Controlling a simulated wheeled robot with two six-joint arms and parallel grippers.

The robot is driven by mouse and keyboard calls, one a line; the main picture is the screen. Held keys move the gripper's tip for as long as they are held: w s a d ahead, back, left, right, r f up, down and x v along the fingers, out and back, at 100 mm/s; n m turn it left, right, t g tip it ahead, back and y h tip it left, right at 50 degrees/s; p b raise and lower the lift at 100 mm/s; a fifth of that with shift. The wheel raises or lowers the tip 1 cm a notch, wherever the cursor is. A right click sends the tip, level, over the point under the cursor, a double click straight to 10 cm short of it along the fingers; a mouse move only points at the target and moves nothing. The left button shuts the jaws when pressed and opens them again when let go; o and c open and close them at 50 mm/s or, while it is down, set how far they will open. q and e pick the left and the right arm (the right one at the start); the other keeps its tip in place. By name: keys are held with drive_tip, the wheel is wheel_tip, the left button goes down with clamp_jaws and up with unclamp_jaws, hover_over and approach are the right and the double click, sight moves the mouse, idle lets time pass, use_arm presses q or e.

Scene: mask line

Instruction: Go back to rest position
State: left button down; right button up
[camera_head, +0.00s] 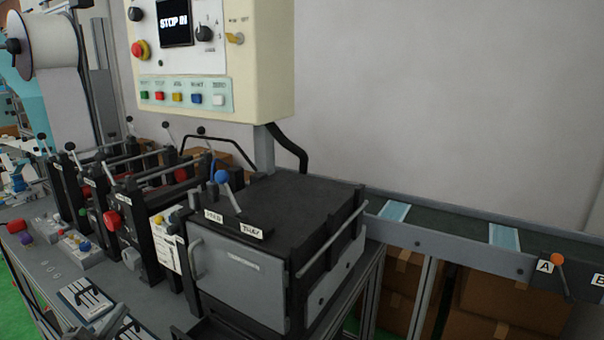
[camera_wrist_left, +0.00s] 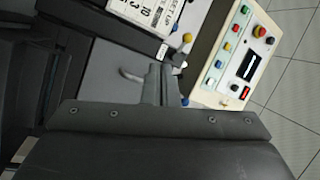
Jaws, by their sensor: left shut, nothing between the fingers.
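My left gripper (camera_wrist_left: 160,78) shows in the left wrist view with its two grey fingers together and nothing between them. Beyond the fingers are a pale grey machine panel with a bent handle (camera_wrist_left: 131,75) and the cream control box (camera_wrist_left: 222,72). My right gripper is in neither view.
In the head view, the dark machine housing (camera_head: 318,205) with its grey front door (camera_head: 240,283) stands in the middle. The control box (camera_head: 215,55) hangs above it. A conveyor (camera_head: 455,222) carrying pale blue pieces runs right. Levers and rollers crowd the left.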

use_arm(q)
drive_tip(key=s+a+f+n+g+y, duration=0.1)
drive_tip(key=s+f+n+g+y, duration=0.8)
drive_tip(key=s+f+n, duration=0.5)
drive_tip(key=s+d+f+n+g+h, duration=0.15)
drive_tip(key=s+d+g, duration=0.25)
drive_tip(key=s, duration=0.4)
drive_tip(key=s+d+f+g+h, duration=0.3)
drive_tip(key=s+d, duration=0.1)
drive_tip(key=s, duration=0.5)
wheel_tip(320, 180, down, 26)
drive_tip(key=a+g, duration=0.2)
drive_tip(key=s+d+f, duration=0.1)
drive_tip(key=s+f, duration=1.4)
drive_tip(key=shift+d+g, duration=0.35)
drive_tip(key=shift+g, duration=0.05)
